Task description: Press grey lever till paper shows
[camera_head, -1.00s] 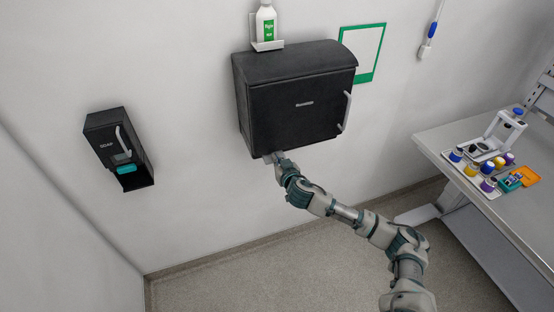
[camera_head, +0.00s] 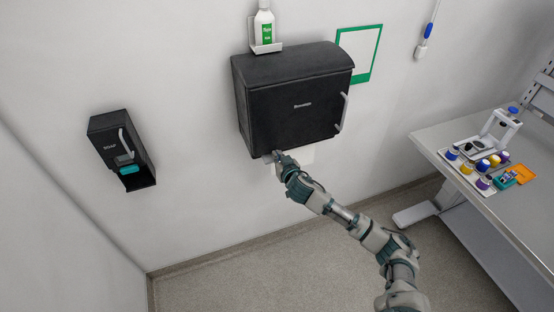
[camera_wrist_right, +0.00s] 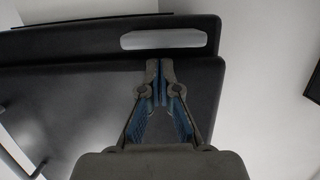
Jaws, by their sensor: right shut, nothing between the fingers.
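A black paper dispenser (camera_head: 300,108) hangs on the wall in the head view. White paper (camera_head: 300,158) shows below its bottom edge. A pale slot (camera_wrist_right: 165,39) lies just beyond the tips. I cannot tell whether the tips touch the lever. My left gripper is out of view.
A black soap dispenser (camera_head: 118,148) hangs to the left. A spray-type white bottle (camera_head: 264,26) stands in a bracket above the paper dispenser. A grey handle (camera_head: 343,112) is on its right side. A table (camera_head: 500,215) with jars stands at right. Wall below is clear.

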